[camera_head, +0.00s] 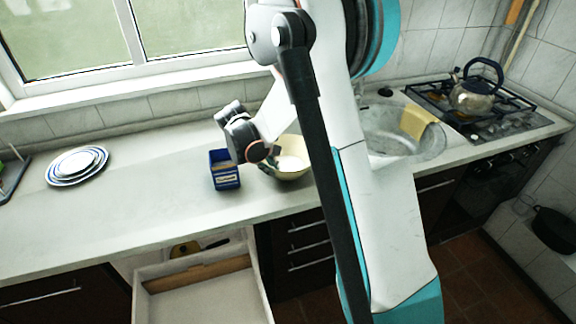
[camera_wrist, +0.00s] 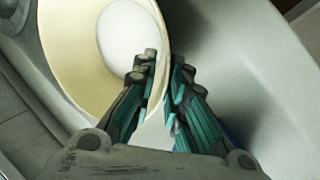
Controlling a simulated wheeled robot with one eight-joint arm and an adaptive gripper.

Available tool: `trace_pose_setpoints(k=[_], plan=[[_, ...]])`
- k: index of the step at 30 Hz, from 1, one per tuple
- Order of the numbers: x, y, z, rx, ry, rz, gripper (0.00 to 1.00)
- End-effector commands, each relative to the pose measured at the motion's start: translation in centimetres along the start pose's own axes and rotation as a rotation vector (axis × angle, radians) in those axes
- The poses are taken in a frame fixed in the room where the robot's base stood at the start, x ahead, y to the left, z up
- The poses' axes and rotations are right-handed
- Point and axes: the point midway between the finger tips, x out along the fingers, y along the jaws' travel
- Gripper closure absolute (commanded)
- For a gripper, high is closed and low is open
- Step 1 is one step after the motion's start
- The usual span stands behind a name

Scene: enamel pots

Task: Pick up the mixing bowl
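The mixing bowl (camera_head: 294,158) is cream with a white inner bottom. It is on or just above the counter, left of the sink, partly hidden behind my arm. In the wrist view the bowl (camera_wrist: 72,62) fills the upper left. My gripper (camera_wrist: 165,72) has its fingers drawn close together, one on the inner side of the bowl's wall and one outside, with the rim pinched between them. In the head view my gripper (camera_head: 270,165) is at the bowl's left edge. I cannot tell whether the bowl's base touches the counter.
A blue box (camera_head: 225,170) stands close left of the bowl. Stacked blue-rimmed plates (camera_head: 77,165) are farther left, with clear counter between. The sink (camera_head: 405,135) with a yellow cloth (camera_head: 418,121) and a kettle (camera_head: 473,96) on the stove are right. An open drawer (camera_head: 205,298) juts out below.

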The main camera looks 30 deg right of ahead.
Motion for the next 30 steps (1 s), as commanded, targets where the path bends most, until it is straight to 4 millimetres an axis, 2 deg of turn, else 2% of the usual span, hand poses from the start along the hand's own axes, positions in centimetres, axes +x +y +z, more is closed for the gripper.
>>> trace_pose_setpoints(k=[5,12,20,21,22,30], plan=[[1.6,-0.1,-0.2,0.0,0.0,0.0,0.87],[4.9,-0.2,-0.3,0.001,-0.001,0.0,0.87],[5.1,-0.1,-0.3,0.0,0.0,0.0,0.87],[5.1,-0.1,-0.3,0.0,0.0,0.0,0.96],[5.1,-0.1,-0.3,0.0,0.0,0.0,1.0],[5.0,-0.1,-0.3,0.0,0.0,0.001,1.0]])
